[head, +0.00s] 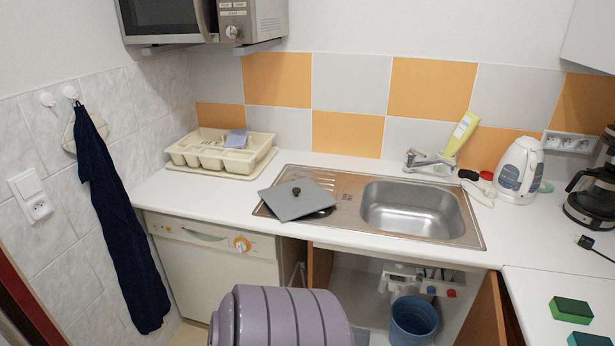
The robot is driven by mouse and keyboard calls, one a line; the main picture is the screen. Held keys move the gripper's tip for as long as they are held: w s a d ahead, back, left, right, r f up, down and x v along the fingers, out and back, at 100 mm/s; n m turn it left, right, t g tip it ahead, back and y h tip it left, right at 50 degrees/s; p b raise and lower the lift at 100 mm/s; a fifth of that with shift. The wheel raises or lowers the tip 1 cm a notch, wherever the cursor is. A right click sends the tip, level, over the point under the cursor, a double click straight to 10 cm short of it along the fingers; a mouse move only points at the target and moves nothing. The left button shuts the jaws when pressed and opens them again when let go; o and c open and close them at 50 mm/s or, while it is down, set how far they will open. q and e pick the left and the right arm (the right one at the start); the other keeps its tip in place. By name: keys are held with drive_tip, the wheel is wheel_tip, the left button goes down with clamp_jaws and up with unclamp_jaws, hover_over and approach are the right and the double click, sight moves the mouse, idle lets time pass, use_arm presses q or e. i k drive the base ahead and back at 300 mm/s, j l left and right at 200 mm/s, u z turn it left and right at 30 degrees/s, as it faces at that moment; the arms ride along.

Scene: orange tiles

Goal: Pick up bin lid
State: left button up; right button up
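The bin lid appears to be the flat grey square lid (299,204) with a small dark round knob on top. It rests tilted at an angle across the drainboard of the steel sink (472,226), left of the basin, overhanging the sink's front-left edge slightly. A blue bin (413,322) stands inside the open cabinet under the sink, and its top looks uncovered.
A cream dish rack (212,157) sits left of the lid. A white kettle (519,170), a coffee maker (592,190) and a yellow bottle (462,132) stand to the right. The cabinet's open doors (487,312) flank its opening. The front-left counter is clear.

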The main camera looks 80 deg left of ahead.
sight(291, 200)
drive_tip(key=u, duration=2.6)
drive_tip(key=i+j+z, duration=0.2)
drive_tip(key=j, duration=0.2)
drive_tip(key=i+j+z, duration=0.2)
drive_tip(key=j, duration=0.25)
drive_tip(key=j+z, duration=0.25)
drive_tip(key=j, duration=0.2)
drive_tip(key=i+j+z, duration=0.2)
drive_tip(key=j, duration=0.3)
drive_tip(key=k+l, duration=0.05)
